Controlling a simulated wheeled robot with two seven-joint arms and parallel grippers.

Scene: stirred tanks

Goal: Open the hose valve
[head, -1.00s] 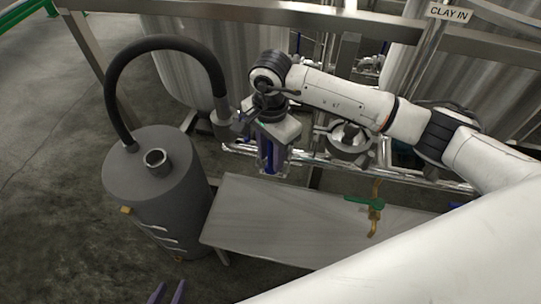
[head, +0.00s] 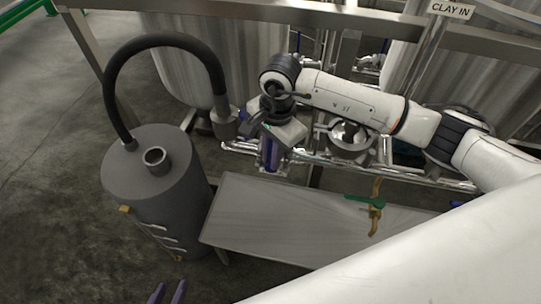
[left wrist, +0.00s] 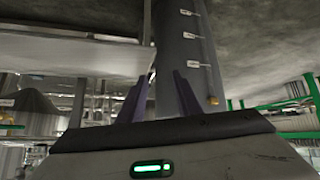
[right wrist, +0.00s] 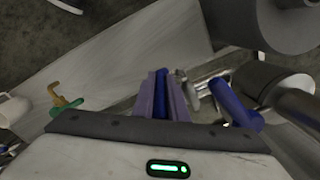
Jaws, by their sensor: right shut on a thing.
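My right gripper (head: 270,166) points down at the pipework behind the grey table. In the right wrist view its purple fingers (right wrist: 162,78) are shut on a blue valve handle (right wrist: 161,90), seen as a thin strip between them. A second blue lever (right wrist: 234,102) stands to the right of the fingers, apart from them, near the grey hose end fitting. The black hose (head: 150,45) arches from the grey tank (head: 150,185) to that fitting (head: 225,124). The valve body under my fingers is hidden. My left gripper (head: 167,292) is open and empty; its fingers also show in the left wrist view (left wrist: 160,78).
A grey table (head: 270,215) stands in front of the pipes. A brass valve with a green handle (head: 365,201) is at its right. Steel tanks (head: 185,60) and frame rails stand behind. A metal pot-like fitting (head: 350,140) is right of my right gripper. Floor at left is clear.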

